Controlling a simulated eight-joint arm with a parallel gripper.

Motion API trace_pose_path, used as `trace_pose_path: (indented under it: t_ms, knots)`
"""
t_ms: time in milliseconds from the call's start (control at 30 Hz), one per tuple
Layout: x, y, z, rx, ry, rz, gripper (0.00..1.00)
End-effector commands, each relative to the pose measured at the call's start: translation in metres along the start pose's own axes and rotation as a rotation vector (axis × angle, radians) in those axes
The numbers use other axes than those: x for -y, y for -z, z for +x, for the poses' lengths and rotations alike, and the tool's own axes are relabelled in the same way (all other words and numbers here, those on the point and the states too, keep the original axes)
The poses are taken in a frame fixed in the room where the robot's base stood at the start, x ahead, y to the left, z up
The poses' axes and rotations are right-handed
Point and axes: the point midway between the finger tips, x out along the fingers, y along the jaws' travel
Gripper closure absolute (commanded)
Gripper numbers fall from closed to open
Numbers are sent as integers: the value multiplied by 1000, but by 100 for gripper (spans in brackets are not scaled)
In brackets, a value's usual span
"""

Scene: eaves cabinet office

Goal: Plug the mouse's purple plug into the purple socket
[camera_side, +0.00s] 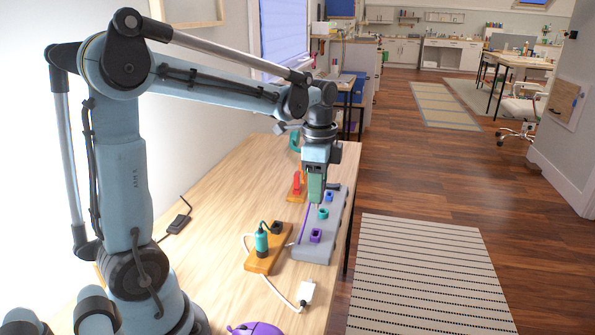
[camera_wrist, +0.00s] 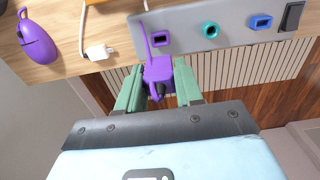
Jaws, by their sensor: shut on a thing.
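The purple plug (camera_wrist: 158,72) is between the two green fingers of my gripper (camera_wrist: 158,86), which is shut on it. In the side view my gripper (camera_side: 316,198) points down over the power strip (camera_side: 312,252), and I cannot make out the plug there. The purple socket (camera_wrist: 160,39) is on the strip (camera_wrist: 185,27), just above the plug in the wrist view. In the side view the purple socket (camera_side: 316,236) is at the strip's near part and looks empty. The purple mouse (camera_wrist: 37,40) lies on the table; part of it shows in the side view (camera_side: 256,328).
A teal socket (camera_wrist: 210,30), a blue socket (camera_wrist: 261,22) and a black switch (camera_wrist: 292,15) share the strip. A teal plug (camera_side: 262,243) and a red plug (camera_side: 297,184) stand on wooden blocks. A white plug (camera_side: 305,292) lies near the table edge.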

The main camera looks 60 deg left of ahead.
Motion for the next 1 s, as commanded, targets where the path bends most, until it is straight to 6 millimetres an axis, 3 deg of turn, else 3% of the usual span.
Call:
trace_pose_path:
  t_ms: [267,700,1000]
  knots:
    - [0,0,7,0,0,-1,94]
    - [0,0,44,0,0,-1,94]
    - [0,0,57,0,0,-1,94]
